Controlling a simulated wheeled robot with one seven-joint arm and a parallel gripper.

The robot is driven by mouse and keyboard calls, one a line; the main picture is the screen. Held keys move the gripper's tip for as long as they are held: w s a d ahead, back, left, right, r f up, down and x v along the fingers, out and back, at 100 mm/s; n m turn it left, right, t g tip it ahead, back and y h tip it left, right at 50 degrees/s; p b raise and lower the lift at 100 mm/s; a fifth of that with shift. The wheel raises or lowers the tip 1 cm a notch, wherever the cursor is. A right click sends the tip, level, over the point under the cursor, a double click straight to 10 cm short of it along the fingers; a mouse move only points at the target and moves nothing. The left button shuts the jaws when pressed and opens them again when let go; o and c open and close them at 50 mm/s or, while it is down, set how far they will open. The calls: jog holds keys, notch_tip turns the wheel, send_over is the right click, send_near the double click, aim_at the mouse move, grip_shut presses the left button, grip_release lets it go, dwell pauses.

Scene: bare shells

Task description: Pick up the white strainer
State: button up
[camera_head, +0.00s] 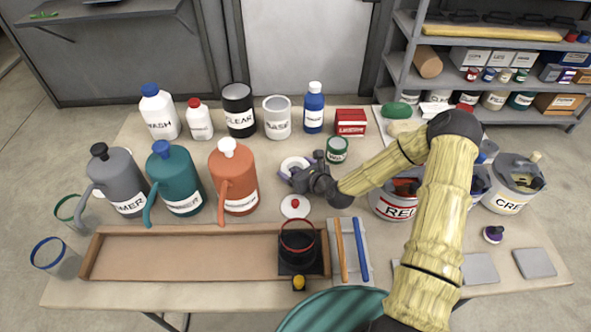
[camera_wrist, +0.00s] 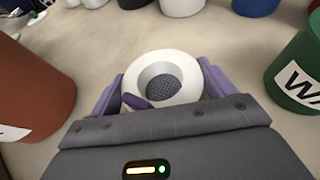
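The white strainer (camera_head: 291,163) is a round white ring with a dark mesh bottom, on the table near its middle. In the wrist view the strainer (camera_wrist: 182,57) lies between the two purple fingers of my gripper (camera_wrist: 160,72). The fingers are spread apart, one on each side of its rim. I cannot tell whether they touch it. A small purple piece overlaps the near left of the rim. In the head view my gripper (camera_head: 305,172) is low over the table and hides the strainer's right part.
A green tin (camera_head: 337,150) stands to the right and an orange jug (camera_head: 233,178) to the left, both close to my gripper. A white lid with a red knob (camera_head: 295,206) lies in front. Bottles and tins stand behind. A wooden tray (camera_head: 180,255) is at the front left.

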aim_at(297, 169)
jog(key=shift+c, duration=1.2)
notch_tip(297, 169, up, 10)
